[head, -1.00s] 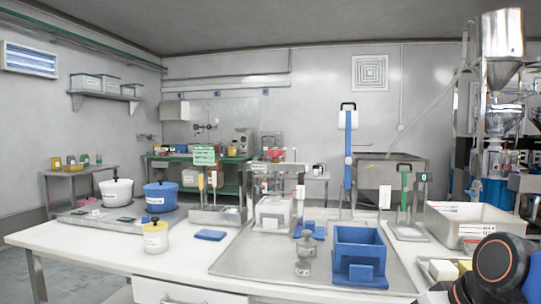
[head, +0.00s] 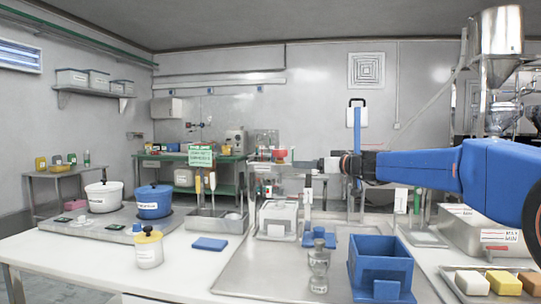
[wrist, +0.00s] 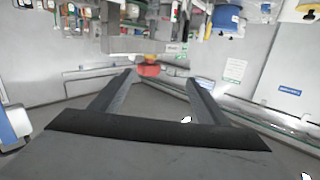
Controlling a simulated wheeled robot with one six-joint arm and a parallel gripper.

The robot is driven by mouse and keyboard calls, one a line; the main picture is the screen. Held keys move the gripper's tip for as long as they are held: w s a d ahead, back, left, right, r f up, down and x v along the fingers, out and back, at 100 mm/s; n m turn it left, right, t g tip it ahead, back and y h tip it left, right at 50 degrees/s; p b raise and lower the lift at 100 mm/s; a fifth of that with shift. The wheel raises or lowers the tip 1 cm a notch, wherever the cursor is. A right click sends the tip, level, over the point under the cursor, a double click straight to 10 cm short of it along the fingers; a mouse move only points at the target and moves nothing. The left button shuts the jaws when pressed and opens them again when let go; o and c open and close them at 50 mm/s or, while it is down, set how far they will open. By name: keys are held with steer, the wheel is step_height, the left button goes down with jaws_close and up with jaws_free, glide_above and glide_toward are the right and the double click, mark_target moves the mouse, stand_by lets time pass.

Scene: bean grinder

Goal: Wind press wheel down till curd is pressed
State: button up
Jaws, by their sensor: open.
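The press stands mid-table in the head view, a pale metal frame (head: 262,168) over a white box-shaped mould (head: 278,216). A small red part (head: 280,154) shows at the frame's top; it looks like the wheel, but its shape is unclear. Any curd inside the mould is hidden. My gripper (head: 302,164) reaches in from the right at the height of the frame's top, its tips just right of the red part. In the wrist view my gripper (wrist: 159,77) is open, with a red object (wrist: 148,69) showing between its fingertips; I cannot tell if they touch.
A blue pad (head: 210,243), a yellow-lidded jar (head: 148,248) and blue pot (head: 154,202) are left. Soap-like blocks (head: 504,283) lie right. The front-left table is clear.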

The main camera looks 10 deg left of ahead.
mark_target(274, 154)
steer(key=shift+t, duration=0.6)
steer(key=x, duration=0.7)
steer(key=w+d+r+x, duration=0.1)
steer(key=x, duration=1.5)
steer(key=shift+w+r, duration=0.3)
steer(key=shift+r, duration=0.1)
steer(key=c, duration=1.1)
